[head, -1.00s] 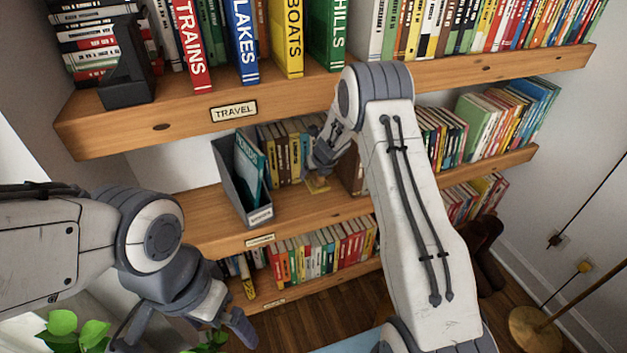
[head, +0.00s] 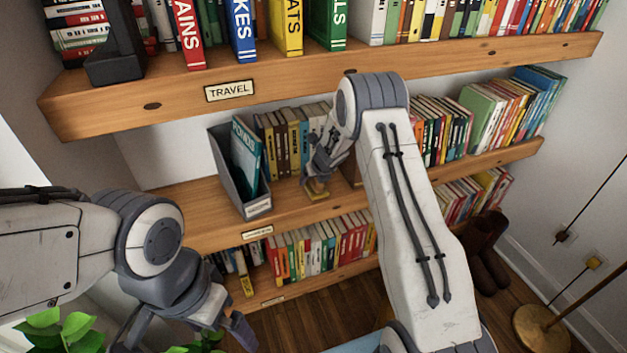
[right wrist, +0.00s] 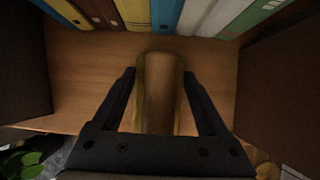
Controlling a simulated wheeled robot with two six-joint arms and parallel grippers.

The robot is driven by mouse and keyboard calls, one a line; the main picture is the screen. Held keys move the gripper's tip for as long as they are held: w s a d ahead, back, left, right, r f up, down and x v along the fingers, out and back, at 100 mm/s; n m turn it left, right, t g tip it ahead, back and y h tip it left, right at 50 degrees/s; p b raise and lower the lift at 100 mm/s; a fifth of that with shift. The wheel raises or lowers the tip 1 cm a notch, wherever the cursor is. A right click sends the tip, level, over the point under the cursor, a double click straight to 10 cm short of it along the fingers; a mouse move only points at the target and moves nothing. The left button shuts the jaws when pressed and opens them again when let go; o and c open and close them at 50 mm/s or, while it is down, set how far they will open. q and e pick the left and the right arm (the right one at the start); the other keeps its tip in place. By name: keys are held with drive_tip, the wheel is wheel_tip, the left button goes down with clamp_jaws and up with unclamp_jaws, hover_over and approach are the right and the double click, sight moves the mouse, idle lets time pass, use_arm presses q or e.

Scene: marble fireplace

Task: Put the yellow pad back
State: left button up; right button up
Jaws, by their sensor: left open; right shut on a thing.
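The yellow pad (head: 317,193) is small in the head view, at the middle shelf, right of the grey file box. My right gripper (head: 315,178) is over it, shut on it. In the right wrist view the pad (right wrist: 160,90) stands between the two dark fingers, its worn yellow-brown face partly in shadow. Whether it touches the shelf board is hard to tell. My left gripper (head: 188,338) is open and empty at the lower left, partly cut off by the frame's edge.
The grey file box (head: 228,175) holds a teal booklet (head: 246,155). A row of books (head: 285,140) stands behind my right gripper, and dark upright sides flank it in the wrist view. The Travel shelf (head: 150,105) overhangs above. A plant (head: 60,330) is at lower left.

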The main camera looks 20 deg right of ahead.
drive_tip(key=shift+f, duration=0.2)
drive_tip(key=o, duration=1.6)
drive_tip(key=shift+r, duration=0.1)
drive_tip(key=shift+r, duration=0.3)
drive_tip(key=p+v, duration=0.2)
drive_tip(key=v, duration=0.9)
drive_tip(key=shift+s+r, duration=0.25)
drive_tip(key=shift+r, duration=0.05)
drive_tip(key=shift+f, duration=0.1)
